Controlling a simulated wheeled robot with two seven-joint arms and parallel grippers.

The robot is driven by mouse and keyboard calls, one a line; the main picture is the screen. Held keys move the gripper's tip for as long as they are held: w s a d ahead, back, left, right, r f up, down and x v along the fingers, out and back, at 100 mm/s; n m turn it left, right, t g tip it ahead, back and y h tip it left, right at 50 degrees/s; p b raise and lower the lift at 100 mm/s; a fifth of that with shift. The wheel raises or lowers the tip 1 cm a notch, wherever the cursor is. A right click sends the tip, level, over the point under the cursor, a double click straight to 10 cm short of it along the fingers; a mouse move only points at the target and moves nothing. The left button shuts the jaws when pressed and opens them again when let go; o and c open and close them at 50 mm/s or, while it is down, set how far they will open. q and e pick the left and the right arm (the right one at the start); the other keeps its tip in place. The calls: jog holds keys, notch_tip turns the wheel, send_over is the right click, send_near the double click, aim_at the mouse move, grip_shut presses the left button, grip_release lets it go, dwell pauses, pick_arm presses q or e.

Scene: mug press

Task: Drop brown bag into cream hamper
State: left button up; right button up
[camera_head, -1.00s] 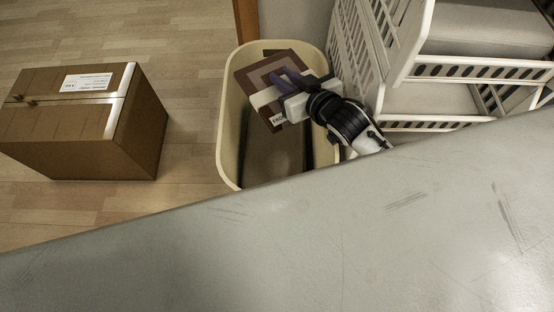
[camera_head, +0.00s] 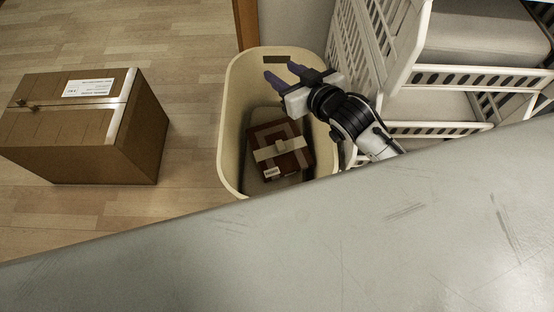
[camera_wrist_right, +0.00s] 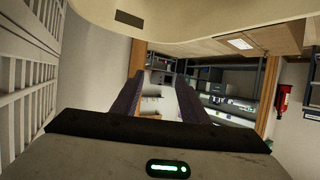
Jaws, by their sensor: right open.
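The brown bag (camera_head: 288,158), with a pale band across it and a small white label, is inside the cream hamper (camera_head: 229,130), low down near its bottom. The hamper is a tall open bin standing on the floor beyond the grey surface. My right gripper (camera_head: 280,75) is above the hamper's opening, toward its far right side, open and empty and apart from the bag. In the right wrist view the two dark fingers (camera_wrist_right: 158,98) are spread with nothing between them, and the hamper's rim (camera_wrist_right: 200,45) runs across the top. My left gripper is not in view.
A grey surface (camera_head: 300,250) fills the front. A large cardboard box (camera_head: 80,125) stands on the wood floor at left. White slatted racks (camera_head: 400,75) stand close to the hamper's right. Floor between box and hamper is clear.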

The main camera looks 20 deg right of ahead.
notch_tip(320, 180, up, 6)
jog(key=p, duration=0.1)
dwell(0.6)
